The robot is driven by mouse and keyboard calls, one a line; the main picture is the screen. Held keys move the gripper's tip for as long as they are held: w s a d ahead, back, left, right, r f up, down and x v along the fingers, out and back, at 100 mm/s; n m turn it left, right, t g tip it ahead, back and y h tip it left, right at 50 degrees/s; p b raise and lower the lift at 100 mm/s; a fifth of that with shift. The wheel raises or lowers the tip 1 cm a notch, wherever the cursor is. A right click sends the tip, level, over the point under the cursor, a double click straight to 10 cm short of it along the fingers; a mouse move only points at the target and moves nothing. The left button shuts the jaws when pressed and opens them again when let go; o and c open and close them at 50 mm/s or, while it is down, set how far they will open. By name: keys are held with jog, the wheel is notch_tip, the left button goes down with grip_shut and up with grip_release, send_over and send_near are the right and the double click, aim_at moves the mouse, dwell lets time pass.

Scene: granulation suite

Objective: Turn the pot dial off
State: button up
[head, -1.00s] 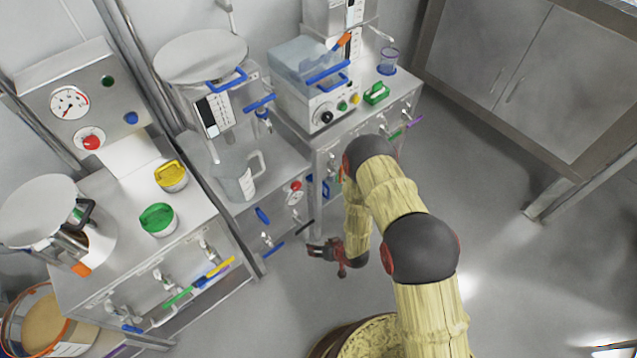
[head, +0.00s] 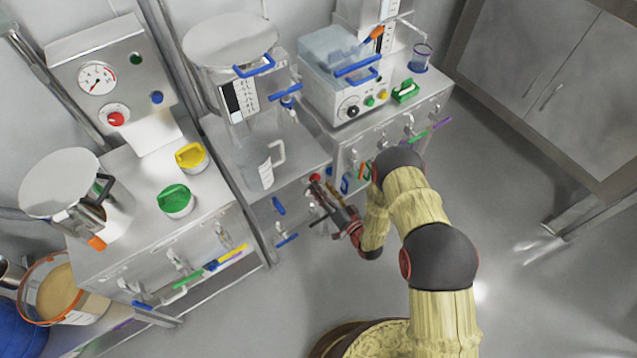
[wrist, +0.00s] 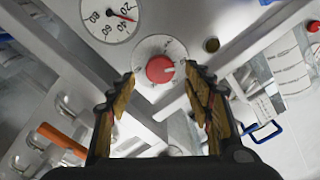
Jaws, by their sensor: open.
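In the wrist view a red dial knob (wrist: 160,69) sits on a round white scale plate, with a pressure gauge (wrist: 111,17) above left of it. In the head view the red knob (head: 315,178) shows on the lower front of the middle bench, below the large lidded pot (head: 232,45). My gripper (wrist: 160,73) is open and empty, its two fingers on either side of the knob in the wrist picture. I cannot tell whether they touch it. In the head view my gripper (head: 323,188) covers most of the dial plate and gauge.
A second red dial (head: 116,118) with a gauge (head: 97,79) is on the left panel. Coloured taps (head: 417,134) line the right bench front.

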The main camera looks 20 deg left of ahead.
aim_at(314, 177)
jog(key=x, duration=0.3)
jog(key=shift+w+a, duration=0.15)
jog(key=shift+a, duration=0.05)
jog(key=shift+c, duration=0.5)
jog(key=c, duration=1.1)
